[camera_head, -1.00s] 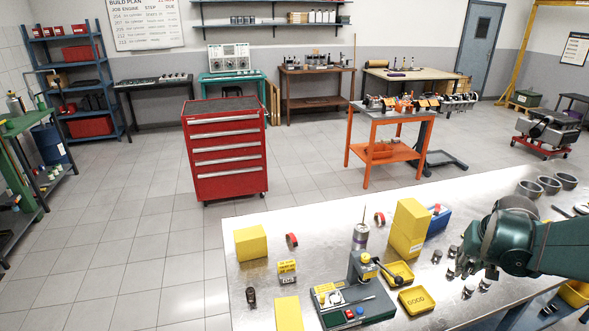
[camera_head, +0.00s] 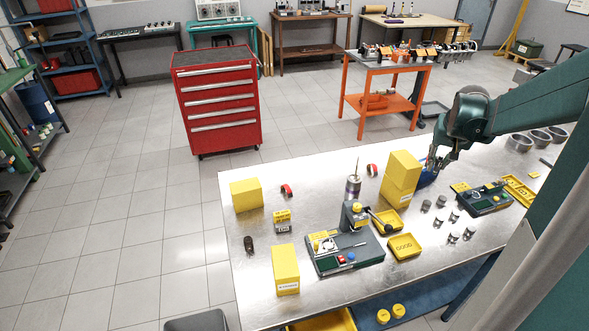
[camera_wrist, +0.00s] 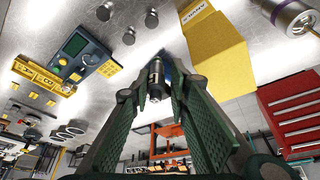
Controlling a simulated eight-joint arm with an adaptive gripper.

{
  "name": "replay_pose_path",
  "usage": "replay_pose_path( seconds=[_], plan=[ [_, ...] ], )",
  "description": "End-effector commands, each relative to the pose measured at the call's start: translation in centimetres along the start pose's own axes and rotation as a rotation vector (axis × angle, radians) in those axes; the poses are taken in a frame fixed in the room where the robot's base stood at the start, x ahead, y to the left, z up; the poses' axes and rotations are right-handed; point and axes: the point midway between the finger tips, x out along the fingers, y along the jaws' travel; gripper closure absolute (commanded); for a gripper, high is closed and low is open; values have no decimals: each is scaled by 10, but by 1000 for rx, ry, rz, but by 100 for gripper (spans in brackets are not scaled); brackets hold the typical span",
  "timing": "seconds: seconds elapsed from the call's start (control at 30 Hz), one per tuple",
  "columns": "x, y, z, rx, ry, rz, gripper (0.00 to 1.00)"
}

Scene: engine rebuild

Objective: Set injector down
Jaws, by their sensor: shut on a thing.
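The injector is hard to make out in the head view. A blue bin (camera_head: 429,177), partly hidden behind the yellow boxes, is close below the gripper. I cannot tell whether the injector touches anything below. A yellow tray marked GOOD (camera_head: 404,246) lies nearer, beside a grey tester with a lever (camera_head: 345,254).
Several small metal cylinders (camera_head: 454,216) stand right of the GOOD tray. A second device with a screen (camera_head: 484,199) and yellow trays (camera_head: 519,190) lie farther right. A silver can (camera_head: 353,187) stands left of the yellow boxes. Bare bench is free at the front right (camera_head: 440,255).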

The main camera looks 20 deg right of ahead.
Motion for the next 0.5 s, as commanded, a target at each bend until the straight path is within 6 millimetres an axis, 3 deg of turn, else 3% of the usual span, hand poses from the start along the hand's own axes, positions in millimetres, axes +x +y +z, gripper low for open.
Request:
replay_pose_path(
  seconds=[0.5],
  plan=[
    [12, -68, -85, -37, -1, -14, 93]
  ],
)
